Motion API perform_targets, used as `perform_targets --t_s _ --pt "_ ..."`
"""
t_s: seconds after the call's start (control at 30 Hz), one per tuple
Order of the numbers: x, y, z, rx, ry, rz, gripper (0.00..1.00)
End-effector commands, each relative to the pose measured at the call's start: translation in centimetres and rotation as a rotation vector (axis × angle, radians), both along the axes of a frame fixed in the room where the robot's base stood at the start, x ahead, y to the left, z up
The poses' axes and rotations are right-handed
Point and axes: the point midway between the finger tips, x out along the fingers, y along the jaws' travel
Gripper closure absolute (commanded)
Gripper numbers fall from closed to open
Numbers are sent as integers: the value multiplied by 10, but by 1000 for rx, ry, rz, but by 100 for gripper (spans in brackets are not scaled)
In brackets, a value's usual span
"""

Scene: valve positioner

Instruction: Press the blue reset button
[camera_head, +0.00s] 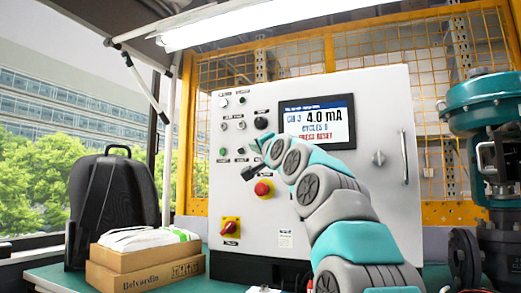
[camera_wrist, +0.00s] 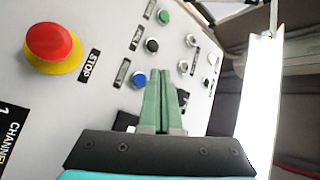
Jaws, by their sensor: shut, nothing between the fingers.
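The blue button (camera_wrist: 139,79) is a small round button in a metal ring on the white control panel (camera_head: 365,95). In the wrist view it shows just left of my gripper's fingertips. My gripper (camera_wrist: 152,73) is shut, its two green fingers side by side and empty, pointing at the panel. I cannot tell whether the fingertips touch the panel. In the head view my arm reaches up to the panel's button area, and I cannot make out the blue button there.
A red emergency stop (camera_head: 263,188) on a yellow base, a red-yellow rotary switch (camera_head: 230,228) and several other buttons sit nearby. A screen (camera_head: 317,122) reads 4.0 mA, cycles 0. Cardboard boxes (camera_head: 145,272) and a black backpack (camera_head: 108,205) stand left; a teal valve (camera_head: 485,105) stands right.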

Motion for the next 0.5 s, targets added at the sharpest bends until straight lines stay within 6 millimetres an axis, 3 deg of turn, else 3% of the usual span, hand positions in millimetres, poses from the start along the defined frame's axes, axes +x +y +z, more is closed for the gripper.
perform_targets --t_s 0.2,0.5 --pt "18 -5 1 1 1 0 100" --pt "21 -8 0 0 0 -1 100"
